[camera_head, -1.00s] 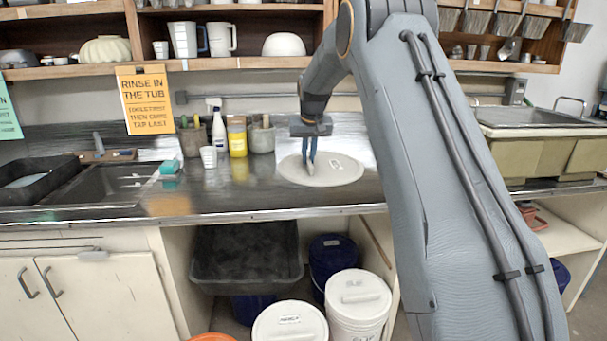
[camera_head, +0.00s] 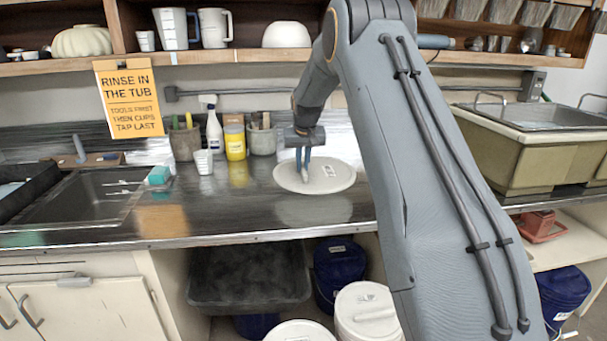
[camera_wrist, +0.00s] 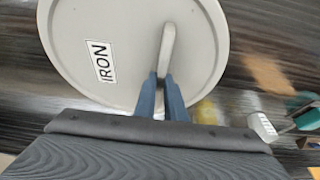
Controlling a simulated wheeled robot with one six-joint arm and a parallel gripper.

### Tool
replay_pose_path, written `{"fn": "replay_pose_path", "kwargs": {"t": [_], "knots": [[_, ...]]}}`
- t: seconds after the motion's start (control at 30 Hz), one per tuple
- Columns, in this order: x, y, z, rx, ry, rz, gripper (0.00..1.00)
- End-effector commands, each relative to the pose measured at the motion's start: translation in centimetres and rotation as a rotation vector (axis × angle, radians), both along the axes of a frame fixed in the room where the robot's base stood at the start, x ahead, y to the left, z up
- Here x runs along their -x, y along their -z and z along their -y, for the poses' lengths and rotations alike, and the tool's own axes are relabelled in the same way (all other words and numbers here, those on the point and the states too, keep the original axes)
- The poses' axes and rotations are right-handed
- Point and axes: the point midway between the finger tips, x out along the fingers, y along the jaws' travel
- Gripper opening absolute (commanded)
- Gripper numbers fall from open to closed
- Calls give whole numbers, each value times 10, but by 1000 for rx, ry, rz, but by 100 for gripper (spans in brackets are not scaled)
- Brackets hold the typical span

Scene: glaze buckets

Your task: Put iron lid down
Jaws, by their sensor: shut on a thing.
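The iron lid (camera_head: 330,180) is a round, pale grey disc with a raised bar handle. Its label reads IRON in the wrist view (camera_wrist: 100,62). My gripper (camera_head: 304,176) points down at the lid, its blue fingers shut on the lid's handle (camera_wrist: 167,50). The lid looks level, over the dark counter (camera_head: 230,212) near the wall. I cannot tell whether its underside touches the counter; a pale reflection shows in front of it.
A yellow container (camera_head: 235,142), a spray bottle (camera_head: 214,132), tool pots and a white cup (camera_head: 203,162) stand left of the lid. A sink (camera_head: 85,195) is further left. White lidded buckets (camera_head: 365,310) stand below the counter. The counter's front stretch is clear.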

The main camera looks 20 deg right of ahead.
Motion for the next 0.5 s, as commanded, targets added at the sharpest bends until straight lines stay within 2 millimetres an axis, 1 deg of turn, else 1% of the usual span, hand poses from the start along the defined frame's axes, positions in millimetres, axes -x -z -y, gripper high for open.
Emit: {"fn": "replay_pose_path", "kwargs": {"t": [0.17,0.4,0.5], "knots": [[0,11,-2,0,-2,0,0],[0,41,-3,0,-3,-1,0],[-1,43,-3,1,-3,2,0]]}}
